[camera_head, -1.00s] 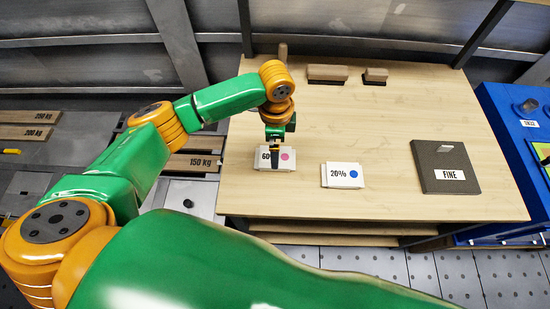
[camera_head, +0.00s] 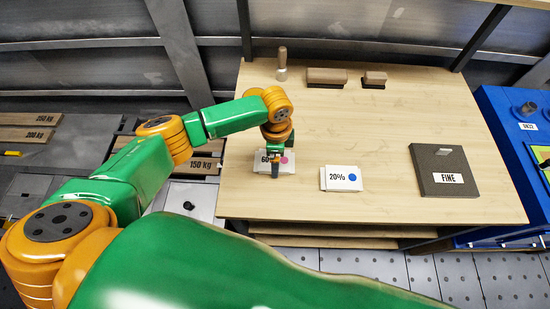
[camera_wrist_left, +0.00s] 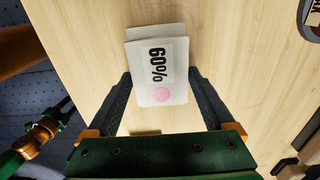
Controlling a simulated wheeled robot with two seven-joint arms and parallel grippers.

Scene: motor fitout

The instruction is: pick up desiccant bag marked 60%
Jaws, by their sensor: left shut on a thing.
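The white desiccant bag marked 60% (camera_head: 288,167), with a pink dot, lies on the wooden table in the head view, partly hidden behind my left gripper (camera_head: 275,168). A white bag marked 20% (camera_head: 342,178) with a blue dot lies to the right on the table.
A dark grey block marked FINE (camera_head: 444,171) lies at the right of the table (camera_head: 390,140). Two brown blocks (camera_head: 327,78) (camera_head: 375,80) and a wooden-handled tool (camera_head: 282,65) are along the back. A blue machine (camera_head: 515,150) stands at the right. The table's middle is clear.

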